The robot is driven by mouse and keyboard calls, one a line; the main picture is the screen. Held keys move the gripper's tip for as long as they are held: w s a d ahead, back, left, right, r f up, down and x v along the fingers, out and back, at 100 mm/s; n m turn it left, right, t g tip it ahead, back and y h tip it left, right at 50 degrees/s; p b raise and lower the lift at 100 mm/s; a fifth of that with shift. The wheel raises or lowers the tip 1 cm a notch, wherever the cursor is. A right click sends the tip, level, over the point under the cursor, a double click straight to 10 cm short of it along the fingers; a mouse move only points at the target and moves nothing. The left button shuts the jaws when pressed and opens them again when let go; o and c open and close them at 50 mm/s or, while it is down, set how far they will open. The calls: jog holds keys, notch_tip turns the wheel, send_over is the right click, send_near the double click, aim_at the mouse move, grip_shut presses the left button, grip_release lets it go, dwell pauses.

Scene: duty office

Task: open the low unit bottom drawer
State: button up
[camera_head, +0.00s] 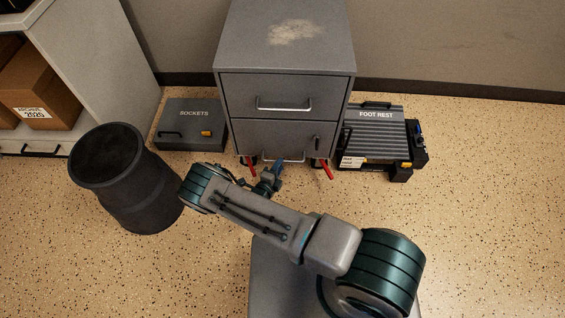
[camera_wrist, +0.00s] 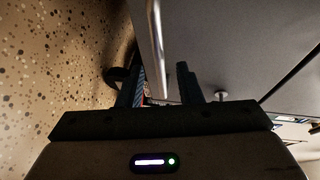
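The low unit is a grey cabinet (camera_head: 285,65) with two drawers. The bottom drawer (camera_head: 270,137) looks shut, and its silver bar handle (camera_head: 291,160) sits low on the front, partly hidden by my gripper. My gripper (camera_head: 275,173) is low in front of this handle. In the wrist view my gripper (camera_wrist: 160,82) is open, its two dark fingers apart. The handle (camera_wrist: 156,40) runs as a bright bar into the space between the fingers in the picture. I see no finger clearly pressed on it.
A dark bin (camera_head: 120,185) stands at left. A grey SOCKETS case (camera_head: 190,128) is left of the cabinet, a FOOT REST (camera_head: 376,133) right of it. Red levers (camera_head: 327,169) stick out under the cabinet. The floor (camera_head: 490,220) at right is clear.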

jog(key=shift+b+x, duration=0.4)
jog(key=shift+x, duration=1.55)
grip_shut()
jog(key=shift+s, duration=0.1)
